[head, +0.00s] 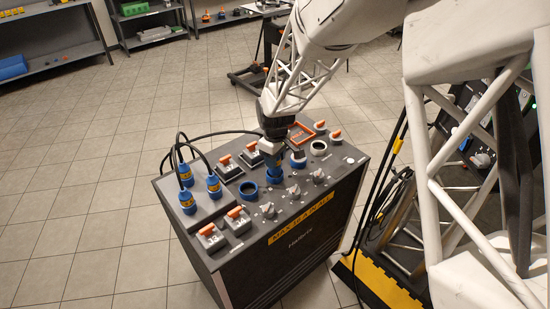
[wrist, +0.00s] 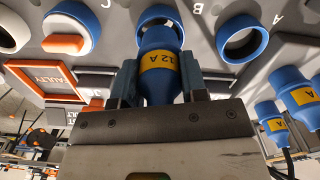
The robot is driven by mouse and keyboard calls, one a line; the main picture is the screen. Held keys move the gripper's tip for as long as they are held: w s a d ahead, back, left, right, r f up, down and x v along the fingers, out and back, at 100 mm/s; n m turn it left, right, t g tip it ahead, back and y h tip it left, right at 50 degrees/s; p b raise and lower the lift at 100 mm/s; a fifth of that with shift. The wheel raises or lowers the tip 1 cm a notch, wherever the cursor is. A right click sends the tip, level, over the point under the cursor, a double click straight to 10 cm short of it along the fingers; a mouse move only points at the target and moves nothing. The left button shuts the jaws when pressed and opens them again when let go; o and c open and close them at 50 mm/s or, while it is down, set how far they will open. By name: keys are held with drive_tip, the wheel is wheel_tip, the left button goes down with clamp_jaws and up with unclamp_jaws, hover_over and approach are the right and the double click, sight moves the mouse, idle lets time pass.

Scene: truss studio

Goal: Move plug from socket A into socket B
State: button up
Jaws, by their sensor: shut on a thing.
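The blue plug (wrist: 160,62) with a yellow "32 A" label is held between the two fingers of my gripper (wrist: 160,85). In the head view my gripper (head: 272,153) points down onto the console, with blue of the plug or socket just below it. Socket A (wrist: 243,40), a blue ring by the letter A, is empty; it also shows in the head view (head: 249,192). The plug's nose points into the blue ring of socket B (wrist: 160,9), by the letter B. How deep it sits cannot be told.
The socket beside B (wrist: 70,27) has a light cover with an orange handle. An orange "FAULTY" frame (wrist: 45,80) lies near it. Several blue cabled plugs (head: 186,203) stand at the console's left. Grey knobs (head: 268,210) and orange-handled switches (head: 210,235) surround the sockets.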

drive_tip(key=shift+f, duration=1.45)
idle(1.1)
drive_tip(key=o, duration=1.6)
drive_tip(key=shift+o, duration=0.2)
drive_tip(key=shift+r, duration=4.5)
